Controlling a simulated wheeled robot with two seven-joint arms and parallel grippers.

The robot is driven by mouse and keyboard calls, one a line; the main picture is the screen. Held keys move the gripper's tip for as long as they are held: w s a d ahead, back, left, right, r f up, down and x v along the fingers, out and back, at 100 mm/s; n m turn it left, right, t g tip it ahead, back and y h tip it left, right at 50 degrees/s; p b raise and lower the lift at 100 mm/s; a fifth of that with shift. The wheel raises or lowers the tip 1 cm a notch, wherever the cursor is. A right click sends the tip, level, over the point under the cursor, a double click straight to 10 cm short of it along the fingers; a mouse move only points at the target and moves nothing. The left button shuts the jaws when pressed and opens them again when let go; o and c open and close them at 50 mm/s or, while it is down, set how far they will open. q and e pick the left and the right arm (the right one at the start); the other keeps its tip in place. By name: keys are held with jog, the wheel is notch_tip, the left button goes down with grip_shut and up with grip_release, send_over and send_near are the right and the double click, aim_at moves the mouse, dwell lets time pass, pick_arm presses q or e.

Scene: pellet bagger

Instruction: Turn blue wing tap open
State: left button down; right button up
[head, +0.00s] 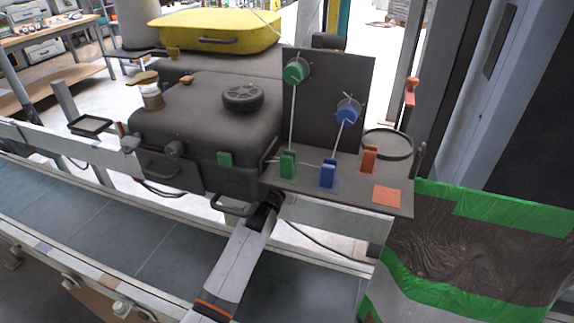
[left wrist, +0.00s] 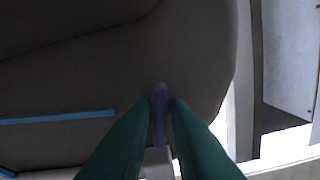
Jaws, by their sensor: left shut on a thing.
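In the left wrist view, the green fingers of my left gripper (left wrist: 165,101) are shut on a narrow, upright pale-blue wing (left wrist: 160,122), which I take to be the blue wing tap. The wing stands in front of a dark grey body (left wrist: 190,55). In the head view, one arm rises from the bottom, and its dark gripper (head: 267,209) is at the front edge of the machine, beside the grey shelf. Its fingertips and the wing cannot be made out there. My right gripper is not in view.
A grey shelf (head: 345,198) carries green (head: 288,164), blue (head: 327,174) and orange (head: 369,158) blocks. Behind it, a dark panel (head: 330,85) has a green and a blue round knob with thin rods. A conveyor (head: 120,230) runs below. A green-and-brown bag (head: 480,245) is at right.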

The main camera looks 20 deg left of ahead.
pick_arm(q)
jog(key=shift+n+p, duration=0.35)
jog(key=shift+n, duration=0.85)
jog(key=c, duration=1.5)
grip_release()
jog(key=shift+c, duration=0.2)
jog(key=s, duration=1.2)
jog(key=shift+a+b, duration=0.2)
jog(key=shift+b, duration=0.25)
